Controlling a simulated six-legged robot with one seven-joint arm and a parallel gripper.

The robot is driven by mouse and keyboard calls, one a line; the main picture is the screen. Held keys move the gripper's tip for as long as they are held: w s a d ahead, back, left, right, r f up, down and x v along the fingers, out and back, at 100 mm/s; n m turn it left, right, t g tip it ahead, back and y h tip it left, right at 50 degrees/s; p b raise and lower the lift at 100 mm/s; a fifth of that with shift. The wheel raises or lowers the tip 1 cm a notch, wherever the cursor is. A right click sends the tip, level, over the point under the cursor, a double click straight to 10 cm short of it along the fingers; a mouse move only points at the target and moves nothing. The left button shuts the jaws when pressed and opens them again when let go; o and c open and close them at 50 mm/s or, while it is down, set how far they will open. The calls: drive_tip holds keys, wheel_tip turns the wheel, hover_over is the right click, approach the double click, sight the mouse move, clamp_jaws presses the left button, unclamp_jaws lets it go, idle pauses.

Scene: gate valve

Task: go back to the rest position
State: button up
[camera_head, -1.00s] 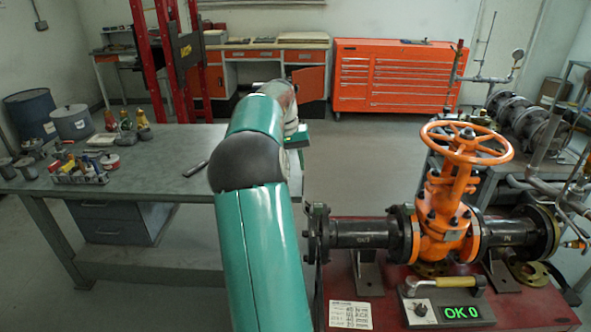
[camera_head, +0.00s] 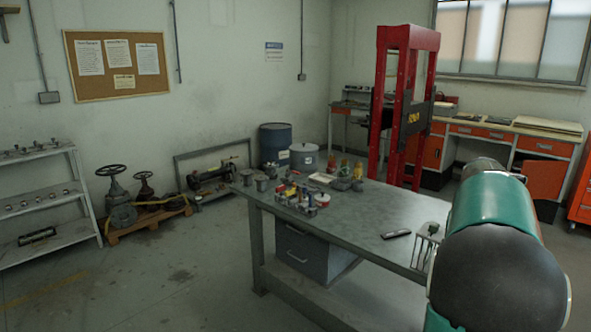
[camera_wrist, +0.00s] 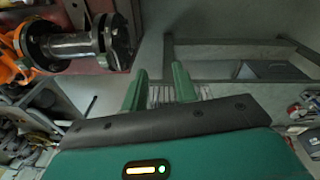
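My gripper (camera_wrist: 160,72) shows in the wrist view as two green fingers standing apart, with nothing held between them. In the head view my green and black arm fills the lower right, and the gripper itself is hidden there. The gate valve shows only in part in the wrist view: a bit of its orange body (camera_wrist: 10,62) at the left edge and its dark flanged pipe (camera_wrist: 75,45) at the upper left. The fingers are apart from the pipe, to its right in the picture. The valve is out of the head view.
A grey workbench (camera_head: 375,215) with small bottles and tools stands left of my arm. A red press frame (camera_head: 403,100) and orange cabinets stand behind it. Shelves (camera_head: 45,205) and a pallet with old valves (camera_head: 140,215) are at the left. The floor between is clear.

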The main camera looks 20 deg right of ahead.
drive_tip(key=a+r+n+t, duration=0.3)
drive_tip(key=a+n, duration=0.2)
drive_tip(key=a, duration=1.9)
drive_tip(key=s+a+f+n, duration=0.1)
drive_tip(key=s+a, duration=0.2)
drive_tip(key=a, duration=0.3)
drive_tip(key=s+a+f+n+t, duration=0.1)
drive_tip(key=s+a+f+n, duration=0.1)
drive_tip(key=a, duration=0.4)
drive_tip(key=s+a+f+n+t+y, duration=0.1)
drive_tip(key=s+a+n, duration=0.1)
drive_tip(key=s+a, duration=0.2)
drive_tip(key=a, duration=0.2)
drive_tip(key=shift+s+a+f, duration=0.3)
drive_tip(key=shift+a+f, duration=0.1)
